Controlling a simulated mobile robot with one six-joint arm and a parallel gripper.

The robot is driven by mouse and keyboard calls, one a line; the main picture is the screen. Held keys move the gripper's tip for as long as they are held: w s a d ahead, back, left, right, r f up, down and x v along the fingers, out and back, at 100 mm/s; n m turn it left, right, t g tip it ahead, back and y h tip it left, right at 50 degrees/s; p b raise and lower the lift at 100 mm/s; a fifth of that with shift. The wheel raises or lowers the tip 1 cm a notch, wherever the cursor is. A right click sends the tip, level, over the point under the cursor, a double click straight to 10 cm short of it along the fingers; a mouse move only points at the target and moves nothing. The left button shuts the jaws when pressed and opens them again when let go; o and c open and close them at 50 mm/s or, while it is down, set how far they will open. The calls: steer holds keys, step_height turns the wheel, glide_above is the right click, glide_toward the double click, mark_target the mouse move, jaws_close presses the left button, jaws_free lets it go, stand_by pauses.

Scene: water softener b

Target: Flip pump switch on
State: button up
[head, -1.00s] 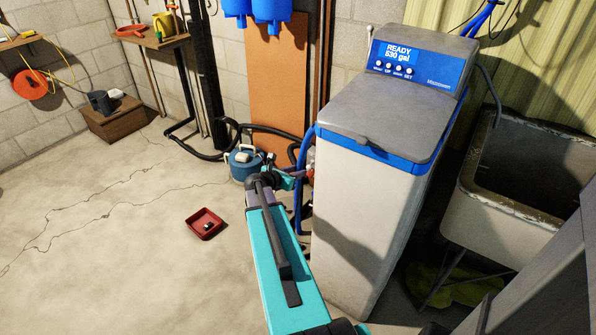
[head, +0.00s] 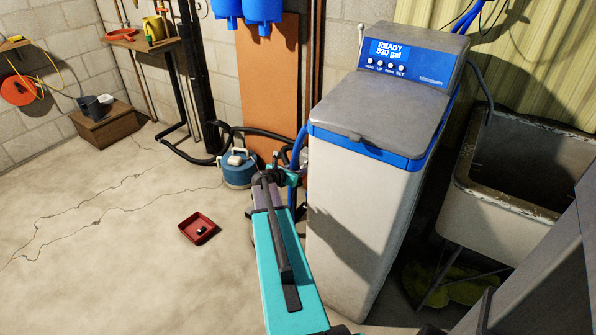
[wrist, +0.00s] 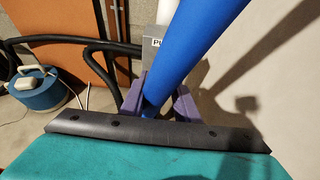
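A grey plate (wrist: 150,44) with a label starting "PU" is in the upper middle of the wrist view, partly covered by a thick blue hose (wrist: 192,50). No switch lever is visible; the hose hides part of that area. My gripper (wrist: 158,103) shows two purple fingers, spread apart on either side of the hose's lower part. I cannot tell whether they touch it. In the head view my gripper (head: 290,178) is low beside the left side of the white softener cabinet (head: 350,200); its fingertips are hard to make out there.
A blue pump-like unit (head: 239,170) with black hoses stands on the floor left of my gripper. An orange board (head: 268,85) is behind it. A red tray (head: 199,228) lies on the open floor at left. A sink (head: 500,215) stands at right.

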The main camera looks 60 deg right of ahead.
steer(key=shift+d+f, duration=0.1)
steer(key=shift+d, duration=0.05)
steer(key=c, duration=0.6)
steer(key=shift+r+p, duration=0.6)
